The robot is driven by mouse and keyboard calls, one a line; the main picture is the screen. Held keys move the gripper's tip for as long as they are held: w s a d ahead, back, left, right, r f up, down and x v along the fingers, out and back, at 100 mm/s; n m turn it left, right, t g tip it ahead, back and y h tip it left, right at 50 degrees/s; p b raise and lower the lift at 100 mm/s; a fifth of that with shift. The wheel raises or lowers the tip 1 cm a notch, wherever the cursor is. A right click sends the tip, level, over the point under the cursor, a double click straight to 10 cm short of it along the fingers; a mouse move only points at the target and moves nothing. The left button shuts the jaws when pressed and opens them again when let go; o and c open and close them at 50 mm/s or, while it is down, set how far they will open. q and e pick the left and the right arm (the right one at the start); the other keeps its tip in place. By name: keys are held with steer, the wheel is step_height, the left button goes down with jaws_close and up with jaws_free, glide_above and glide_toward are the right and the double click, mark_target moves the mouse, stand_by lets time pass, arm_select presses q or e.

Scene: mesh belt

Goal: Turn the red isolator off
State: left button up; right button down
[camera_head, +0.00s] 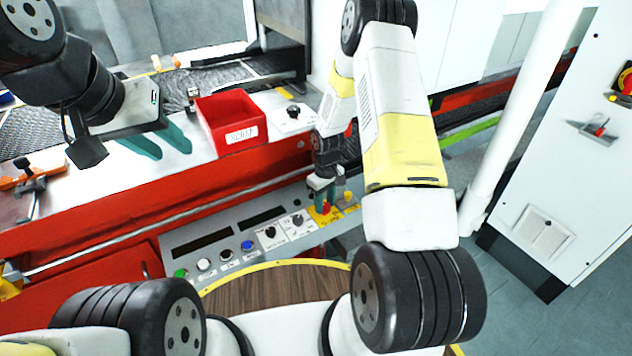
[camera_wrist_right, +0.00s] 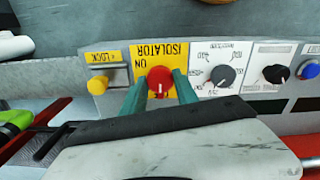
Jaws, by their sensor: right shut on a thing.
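The red isolator knob (camera_wrist_right: 159,78) sits on a yellow plate (camera_wrist_right: 178,50) marked ISOLATOR, with ON printed beside the knob; the lettering is upside down in the right wrist view. A pale mark shows at the knob's lower edge there. My right gripper (camera_wrist_right: 160,90) is shut on the knob, one teal finger on each side. In the head view the right gripper (camera_head: 325,198) reaches down to the panel, and the red knob (camera_head: 326,209) shows partly between its fingers. My left gripper (camera_head: 160,142) is open and empty, above the white ledge at the left.
A yellow lock plug (camera_wrist_right: 98,85) sits close beside the isolator. Black rotary knobs (camera_head: 270,232) and a blue button (camera_head: 247,245) share the grey panel (camera_head: 215,228). A red bin (camera_head: 230,122) stands on the ledge. A white cabinet (camera_head: 560,170) stands at the right.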

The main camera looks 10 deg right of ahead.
mark_target(325, 205)
stand_by(0.3)
steer(key=c, duration=0.9)
jaws_free()
steer(key=shift+c, duration=0.2)
steer(key=shift+r, duration=0.1)
step_height(325, 205, up, 8)
steer(key=shift+f, duration=0.15)
